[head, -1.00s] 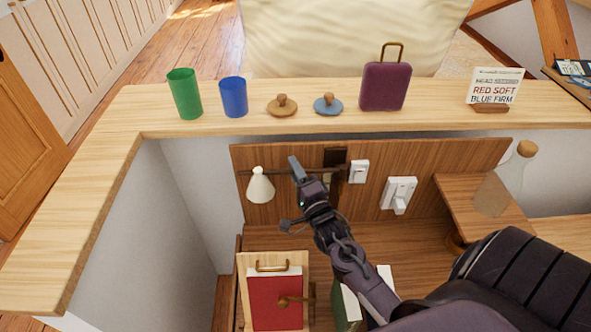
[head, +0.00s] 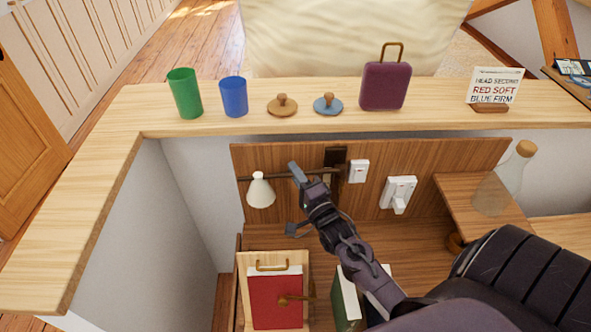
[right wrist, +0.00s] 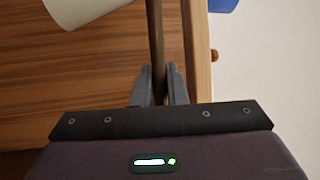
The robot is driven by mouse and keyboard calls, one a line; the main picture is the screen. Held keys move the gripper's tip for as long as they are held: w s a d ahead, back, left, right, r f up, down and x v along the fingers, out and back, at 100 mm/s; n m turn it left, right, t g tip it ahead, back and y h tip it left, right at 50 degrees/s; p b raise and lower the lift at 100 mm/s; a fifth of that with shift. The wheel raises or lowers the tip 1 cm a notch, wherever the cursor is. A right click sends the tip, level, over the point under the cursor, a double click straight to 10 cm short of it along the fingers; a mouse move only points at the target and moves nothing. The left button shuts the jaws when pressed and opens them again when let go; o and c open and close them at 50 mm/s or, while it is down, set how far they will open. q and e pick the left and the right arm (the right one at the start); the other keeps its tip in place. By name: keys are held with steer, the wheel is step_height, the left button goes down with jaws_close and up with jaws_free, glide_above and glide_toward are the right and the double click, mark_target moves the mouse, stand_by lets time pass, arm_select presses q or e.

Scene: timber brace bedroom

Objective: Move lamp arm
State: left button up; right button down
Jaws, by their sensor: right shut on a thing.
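The lamp has a cream shade (head: 260,190) hanging near the left end of a thin dark arm (head: 275,175). The arm runs along the wooden back panel to a dark wall bracket (head: 335,157). My right gripper (head: 297,178) reaches up from the lower right and is shut on the lamp arm, to the right of the shade. In the right wrist view the arm (right wrist: 156,40) passes between the two fingers (right wrist: 158,86), and part of the shade (right wrist: 80,8) shows at the upper left. My left gripper is not in view.
A white switch (head: 358,171) and a white socket-like fitting (head: 398,194) are on the panel to the right. A bottle (head: 500,182) stands on a side shelf. A red book (head: 275,300) is below. Cups, lids and a purple case (head: 385,86) line the ledge above.

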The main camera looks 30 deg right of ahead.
steer(key=s+n+g+y, duration=0.7)
steer(key=s+n+y, duration=0.4)
steer(key=y, duration=0.6)
steer(key=shift+s+d+r+g, duration=0.1)
steer(key=shift+r+g, duration=0.05)
steer(key=shift+g, duration=0.15)
steer(key=c, duration=1.5)
jaws_free()
steer(key=shift+o, duration=0.2)
steer(key=shift+s, duration=0.1)
